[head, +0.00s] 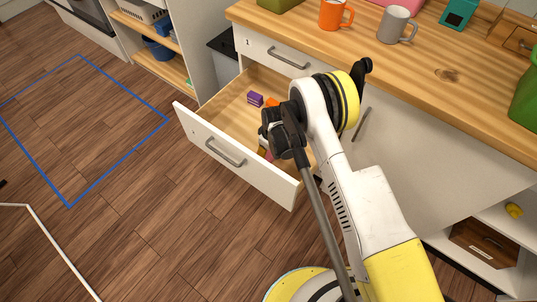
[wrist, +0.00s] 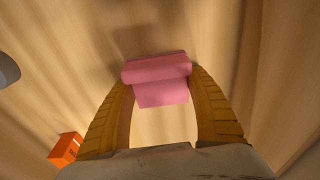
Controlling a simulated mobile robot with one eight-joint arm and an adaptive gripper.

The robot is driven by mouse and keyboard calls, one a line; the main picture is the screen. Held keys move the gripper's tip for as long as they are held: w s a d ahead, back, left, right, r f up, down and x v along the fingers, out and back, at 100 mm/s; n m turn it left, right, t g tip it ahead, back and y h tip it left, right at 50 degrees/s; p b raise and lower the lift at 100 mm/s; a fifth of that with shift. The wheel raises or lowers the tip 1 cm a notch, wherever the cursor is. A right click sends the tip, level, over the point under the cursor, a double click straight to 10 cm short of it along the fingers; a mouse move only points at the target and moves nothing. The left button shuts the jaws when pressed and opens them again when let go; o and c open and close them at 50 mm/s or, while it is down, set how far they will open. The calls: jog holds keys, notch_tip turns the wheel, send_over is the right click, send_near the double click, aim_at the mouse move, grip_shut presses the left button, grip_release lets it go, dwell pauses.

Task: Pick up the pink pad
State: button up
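The pink pad (wrist: 160,72) is in the middle of the wrist view, between the tips of my gripper's two yellow fingers. Both fingertips meet its side edges, and the fingers are only part closed, with the pad filling the gap. In the head view my gripper (head: 264,151) points down into the open drawer, largely hidden behind my own wrist and arm. Only a small bit of pink (head: 269,155) shows there. Whether the pad touches the drawer floor is hard to tell.
The open white drawer (head: 228,150) has a wooden floor. A purple block (head: 255,98) and an orange box (wrist: 66,149) lie in it. The wooden counter (head: 330,58) above bears an orange mug (head: 335,14) and a grey mug (head: 395,25). Open floor lies to the left.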

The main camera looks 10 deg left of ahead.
notch_tip(320, 180, up, 10)
jog(key=p, duration=0.4)
